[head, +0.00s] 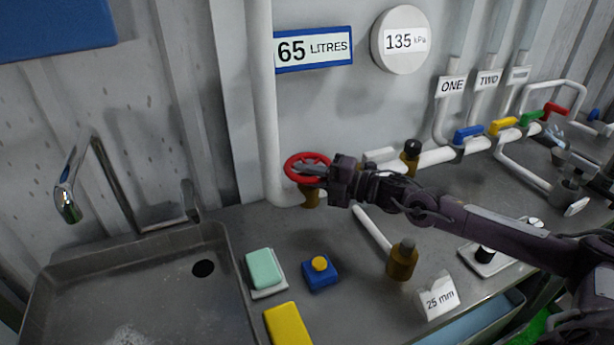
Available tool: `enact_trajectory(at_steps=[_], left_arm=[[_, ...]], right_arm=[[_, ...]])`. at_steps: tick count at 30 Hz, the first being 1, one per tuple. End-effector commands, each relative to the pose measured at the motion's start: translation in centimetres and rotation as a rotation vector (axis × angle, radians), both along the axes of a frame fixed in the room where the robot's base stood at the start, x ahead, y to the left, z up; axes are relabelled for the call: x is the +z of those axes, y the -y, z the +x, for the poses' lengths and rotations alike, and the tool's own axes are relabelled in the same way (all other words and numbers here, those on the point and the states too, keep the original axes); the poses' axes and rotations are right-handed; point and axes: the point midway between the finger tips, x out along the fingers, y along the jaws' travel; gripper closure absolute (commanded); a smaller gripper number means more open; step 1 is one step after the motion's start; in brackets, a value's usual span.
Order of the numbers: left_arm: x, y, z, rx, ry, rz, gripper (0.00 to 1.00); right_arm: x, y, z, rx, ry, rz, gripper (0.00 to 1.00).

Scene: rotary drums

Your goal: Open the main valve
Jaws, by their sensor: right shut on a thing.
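The main valve is a red handwheel (296,161) on a brass body (310,197), at the foot of the white vertical pipe near the wall. My right arm reaches in from the right, and my right gripper (312,172) is shut on the rim of the red handwheel. The gripper hides the wheel's right side. My left gripper is not in view.
A sink (130,290) with a tap (68,205) is at the left. A green sponge (264,268), a blue box with a yellow button (320,272), a yellow block (287,325) and a "25 mm" sign (438,297) stand on the counter. Colored-handled valves (502,126) line the pipe at right.

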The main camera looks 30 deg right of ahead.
Motion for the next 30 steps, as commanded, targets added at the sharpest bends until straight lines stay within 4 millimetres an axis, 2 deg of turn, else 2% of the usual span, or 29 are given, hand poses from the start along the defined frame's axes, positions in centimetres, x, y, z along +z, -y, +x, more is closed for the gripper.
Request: enact_trajectory(at_steps=[1, 2, 6, 17, 30], left_arm=[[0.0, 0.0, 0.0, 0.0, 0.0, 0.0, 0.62], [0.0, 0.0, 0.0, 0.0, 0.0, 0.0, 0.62], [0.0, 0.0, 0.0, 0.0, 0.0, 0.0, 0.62], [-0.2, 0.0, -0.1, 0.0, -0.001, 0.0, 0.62], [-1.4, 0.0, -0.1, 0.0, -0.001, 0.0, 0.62]], right_arm=[[-0.1, 0.0, 0.0, 0.001, -0.002, -0.001, 1.0], [-0.1, 0.0, 0.0, 0.001, -0.002, -0.001, 0.8], [-0.1, 0.0, 0.0, 0.0, -0.002, -0.001, 0.62], [-0.2, 0.4, -0.3, -0.002, -0.001, -0.001, 0.62], [-0.3, 4.4, -4.7, -0.003, -0.005, -0.006, 0.62]])
